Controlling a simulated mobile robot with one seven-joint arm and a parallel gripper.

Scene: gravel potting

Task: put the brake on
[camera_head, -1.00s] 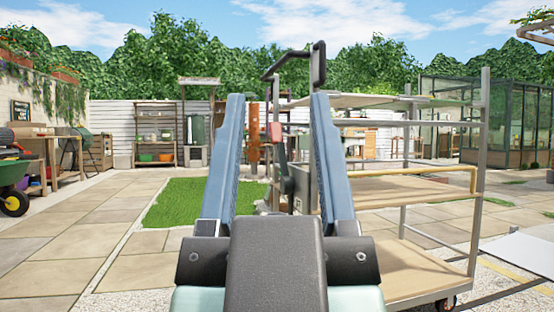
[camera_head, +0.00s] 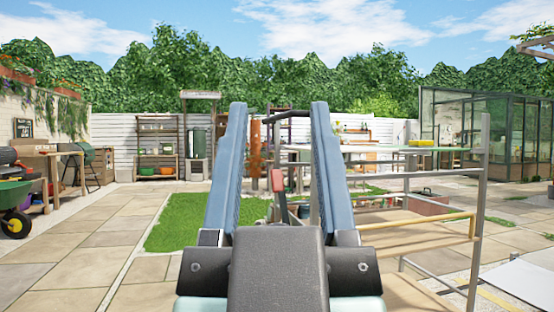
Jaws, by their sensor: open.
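A shelf trolley (camera_head: 481,205) with grey metal posts and wooden shelves stands right of centre. A lever with a red grip (camera_head: 277,181) and a dark stem is at its near left end. The lever stands nearly upright, its top leaning slightly left, and its lower part is hidden behind my gripper. My gripper (camera_head: 278,108) is open and empty, its two blue fingers pointing up and forward. The red grip shows in the gap between the fingers, lower than their tips. I see no contact with it.
The trolley's dark push handle (camera_head: 290,112) shows between the fingertips. A yellowish rail (camera_head: 425,222) runs along the trolley's side. A lawn patch (camera_head: 180,225) lies beyond to the left, and clear paving (camera_head: 90,240) is further left. A green wheelbarrow (camera_head: 14,195) stands at the left edge.

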